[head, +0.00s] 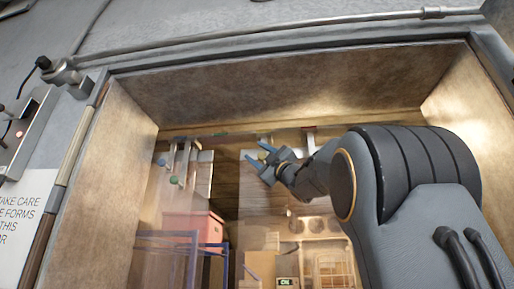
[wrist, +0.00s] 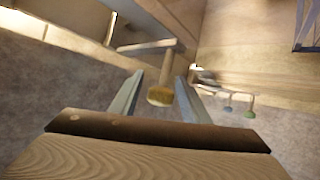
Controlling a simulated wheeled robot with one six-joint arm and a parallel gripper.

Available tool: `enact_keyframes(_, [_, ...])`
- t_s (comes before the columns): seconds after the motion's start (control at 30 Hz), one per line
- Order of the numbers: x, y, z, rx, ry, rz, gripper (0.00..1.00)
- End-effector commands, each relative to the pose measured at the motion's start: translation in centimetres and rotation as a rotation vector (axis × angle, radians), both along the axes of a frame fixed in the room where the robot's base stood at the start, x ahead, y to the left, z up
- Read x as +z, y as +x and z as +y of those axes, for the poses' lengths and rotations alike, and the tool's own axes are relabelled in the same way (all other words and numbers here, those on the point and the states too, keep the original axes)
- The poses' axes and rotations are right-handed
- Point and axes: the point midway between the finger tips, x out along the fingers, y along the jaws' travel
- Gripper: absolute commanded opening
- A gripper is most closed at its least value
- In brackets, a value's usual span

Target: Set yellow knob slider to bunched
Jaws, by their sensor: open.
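My gripper (head: 262,151) is open and reaches into the box-like opening from the right in the head view. In the wrist view its two fingers (wrist: 159,76) stand apart. A yellow knob (wrist: 160,96) on a short stem appears between them in the picture; I cannot tell whether either finger touches it. The stem runs up to a light metal bar (wrist: 145,46) at the wall. In the head view I cannot make out the yellow knob near the gripper. How far along its travel the slider is cannot be told.
A green knob (wrist: 249,114) and a blue knob (wrist: 227,108) hang to the right. In the head view, a red bin (head: 193,226), blue frames and a wooden rack (head: 315,228) stand beyond a clear curtain. Brown side walls bound the opening.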

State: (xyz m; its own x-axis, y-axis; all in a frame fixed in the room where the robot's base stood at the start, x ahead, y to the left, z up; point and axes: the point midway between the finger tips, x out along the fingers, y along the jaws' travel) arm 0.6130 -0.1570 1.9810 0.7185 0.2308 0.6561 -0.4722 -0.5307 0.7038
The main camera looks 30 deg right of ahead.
Motion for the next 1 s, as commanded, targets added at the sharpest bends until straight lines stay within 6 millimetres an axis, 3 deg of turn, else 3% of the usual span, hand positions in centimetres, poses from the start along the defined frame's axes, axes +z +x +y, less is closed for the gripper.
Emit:
enact_keyframes(0.4, [0.4,0.5,0.2,-0.001,-0.001,0.000,0.42])
enact_keyframes(0.67, [0.4,0.5,0.2,-0.001,0.000,-0.001,0.00])
enact_keyframes(1.0, [0.3,0.0,1.2,-0.001,-0.001,-0.003,0.00])
